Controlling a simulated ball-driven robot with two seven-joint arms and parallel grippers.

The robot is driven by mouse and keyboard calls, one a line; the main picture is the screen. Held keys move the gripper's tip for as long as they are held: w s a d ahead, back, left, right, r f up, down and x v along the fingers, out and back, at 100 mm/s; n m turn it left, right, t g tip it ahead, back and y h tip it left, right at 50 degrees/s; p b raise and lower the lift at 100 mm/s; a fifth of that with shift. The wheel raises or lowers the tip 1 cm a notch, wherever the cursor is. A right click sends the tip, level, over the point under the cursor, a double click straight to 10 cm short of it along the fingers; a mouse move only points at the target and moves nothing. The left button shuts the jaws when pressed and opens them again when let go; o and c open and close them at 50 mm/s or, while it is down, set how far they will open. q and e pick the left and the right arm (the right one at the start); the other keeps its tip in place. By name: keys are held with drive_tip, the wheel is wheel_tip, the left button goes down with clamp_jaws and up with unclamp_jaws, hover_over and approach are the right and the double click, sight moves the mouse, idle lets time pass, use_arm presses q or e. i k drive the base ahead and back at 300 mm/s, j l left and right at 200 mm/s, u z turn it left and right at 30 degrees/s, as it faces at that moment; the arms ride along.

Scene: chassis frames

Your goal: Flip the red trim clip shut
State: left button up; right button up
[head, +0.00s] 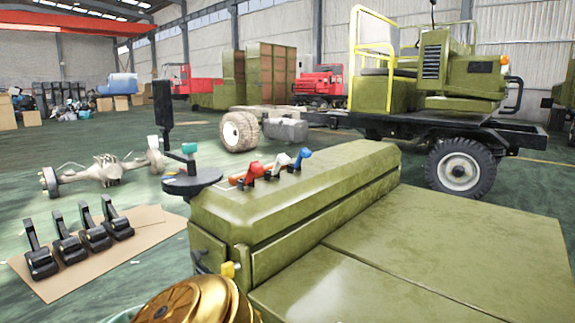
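The red trim clip (254,171) sits on top of the long green housing (300,205), at the left of a row of three coloured clips. Its red lever stands tilted up from a black base, so it looks open. A white clip (281,160) and a blue clip (304,154) stand to its right, also tilted up. Neither of my grippers can be made out in the head view, and nothing touches the clips.
A black disc with an upright post (192,181) stands close left of the clips. Several black pedals lie on a cardboard sheet (150,235) at left. Flat green panels (440,250) lie at right. A green truck (440,85) stands behind. Space above the clips is clear.

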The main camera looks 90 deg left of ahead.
sight(255, 167)
drive_tip(key=u, duration=2.4)
